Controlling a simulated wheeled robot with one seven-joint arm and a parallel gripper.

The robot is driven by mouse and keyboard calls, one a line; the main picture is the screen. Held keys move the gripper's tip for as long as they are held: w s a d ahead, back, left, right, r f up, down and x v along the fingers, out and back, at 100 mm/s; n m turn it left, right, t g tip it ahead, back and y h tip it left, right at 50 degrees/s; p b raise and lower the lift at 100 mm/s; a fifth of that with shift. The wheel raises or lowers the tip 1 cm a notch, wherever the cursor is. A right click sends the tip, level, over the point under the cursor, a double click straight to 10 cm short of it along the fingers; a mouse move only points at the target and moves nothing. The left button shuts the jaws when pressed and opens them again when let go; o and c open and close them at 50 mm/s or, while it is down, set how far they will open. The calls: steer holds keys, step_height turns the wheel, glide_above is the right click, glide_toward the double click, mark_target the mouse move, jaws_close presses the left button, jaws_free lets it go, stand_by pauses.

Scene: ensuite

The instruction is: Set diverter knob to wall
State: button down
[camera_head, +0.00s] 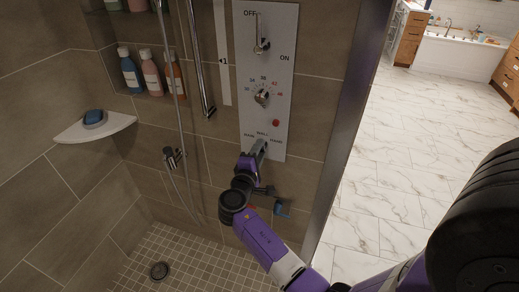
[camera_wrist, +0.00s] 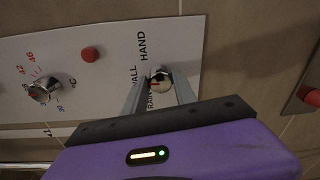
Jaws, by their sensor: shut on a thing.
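The diverter knob (camera_wrist: 161,79) is a small round metal knob on the white shower panel (camera_wrist: 110,45), beside the labels HAND, WALL and RAIN. In the wrist view its red mark faces roughly left, on the label side; I cannot tell exactly which label it points at. My gripper (camera_wrist: 159,86) is shut on the knob, with one grey finger on each side of it. In the head view my gripper (camera_head: 258,147) reaches the panel's lower end just under the WALL label and hides the knob.
Above are the temperature dial (camera_head: 262,97), a red button (camera_head: 276,123) and the ON/OFF lever (camera_head: 261,45). A hand-shower bracket (camera_head: 172,157) and hose hang to the left. A corner shelf (camera_head: 94,128) holds a soap dish. A partition edge (camera_head: 345,120) stands close on the right.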

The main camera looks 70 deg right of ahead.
stand_by(0.4)
steer(key=c, duration=1)
jaws_free()
steer(key=a+b, duration=0.1)
steer(key=a, duration=0.6)
steer(key=shift+s+a, duration=0.4)
steer(key=shift+w+r, duration=0.1)
